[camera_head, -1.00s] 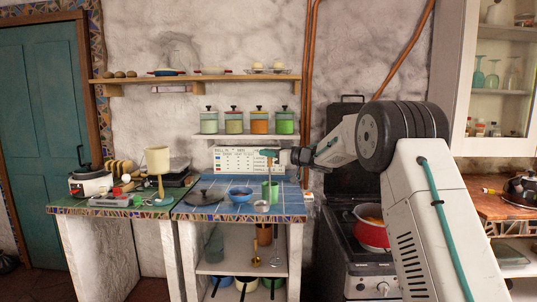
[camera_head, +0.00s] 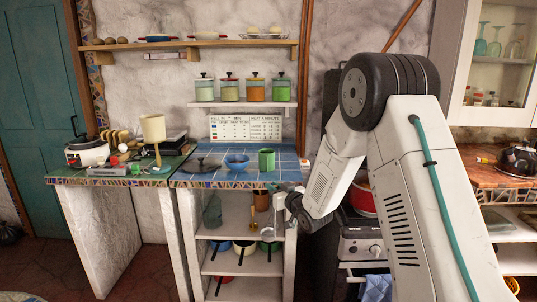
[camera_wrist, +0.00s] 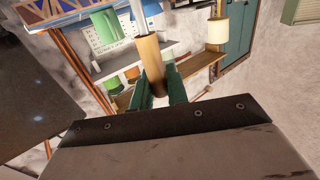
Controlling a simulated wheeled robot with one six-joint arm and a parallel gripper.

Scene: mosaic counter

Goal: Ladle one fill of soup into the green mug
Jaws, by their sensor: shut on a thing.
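The green mug (camera_head: 267,159) stands on the blue-tiled counter (camera_head: 222,178) near its right end; it also shows in the wrist view (camera_wrist: 105,25). My gripper (camera_head: 281,190) is low at the counter's front right corner, below and in front of the mug. In the wrist view my gripper (camera_wrist: 160,88) is shut on the wooden handle of the ladle (camera_wrist: 150,60). A metal shaft runs from the handle out of the top of that view. The red soup pot (camera_head: 361,199) on the stove is mostly behind my arm.
A blue bowl (camera_head: 237,162) and a dark lid (camera_head: 201,165) lie left of the mug. Open shelves (camera_head: 240,268) with pans are under the counter. The stove (camera_head: 361,246) stands to the right. A lamp (camera_head: 153,132) stands on the left counter.

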